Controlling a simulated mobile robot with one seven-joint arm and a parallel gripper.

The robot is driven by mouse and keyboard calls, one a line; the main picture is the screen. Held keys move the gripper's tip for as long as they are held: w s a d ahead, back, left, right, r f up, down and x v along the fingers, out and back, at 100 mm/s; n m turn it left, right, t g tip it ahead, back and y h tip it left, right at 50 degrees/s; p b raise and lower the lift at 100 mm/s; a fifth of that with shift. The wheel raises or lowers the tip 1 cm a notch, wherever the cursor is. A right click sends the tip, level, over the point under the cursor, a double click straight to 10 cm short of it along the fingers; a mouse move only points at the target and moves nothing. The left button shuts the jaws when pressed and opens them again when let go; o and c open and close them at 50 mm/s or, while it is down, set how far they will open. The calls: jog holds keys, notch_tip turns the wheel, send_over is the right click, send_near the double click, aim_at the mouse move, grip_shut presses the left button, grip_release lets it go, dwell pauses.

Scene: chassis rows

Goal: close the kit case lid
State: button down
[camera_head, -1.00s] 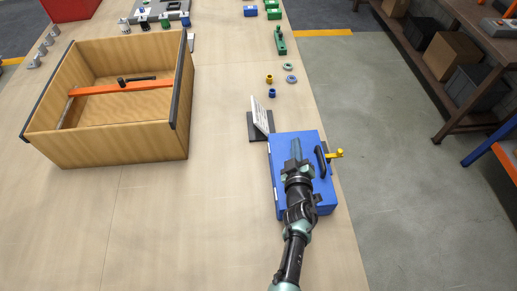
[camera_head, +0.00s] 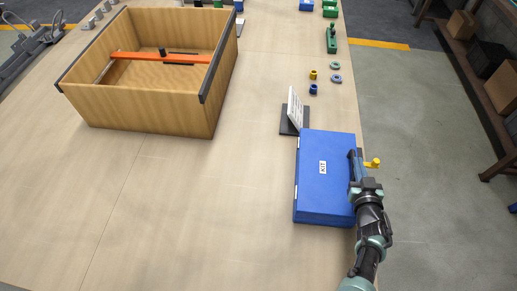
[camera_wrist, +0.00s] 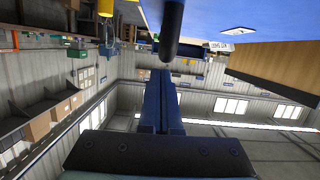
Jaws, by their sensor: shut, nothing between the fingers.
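The blue kit case (camera_head: 312,200) lies on the table near its right edge. Its lid, with a white KIT label (camera_head: 322,167), looks flat down over the case; I cannot see whether a thin gap is left. A dark handle (camera_head: 351,156) is on the case's right side and also shows in the wrist view (camera_wrist: 172,30). My gripper (camera_head: 354,166) is at that right side, by the handle, with its fingers together and empty. In the wrist view the fingers (camera_wrist: 160,95) point toward the handle, and the blue case surface (camera_wrist: 215,12) is at the top.
A yellow knob (camera_head: 374,162) sticks out just right of my gripper. A white card on a dark stand (camera_head: 293,112) stands behind the case. A wooden crate (camera_head: 150,107) is at the left. Small rings and caps lie farther back. The table left of the case is clear.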

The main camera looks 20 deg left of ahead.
jog(key=shift+d+f+b, duration=0.25)
jog(key=shift+f+b, duration=0.15)
jog(key=shift+f, duration=0.15)
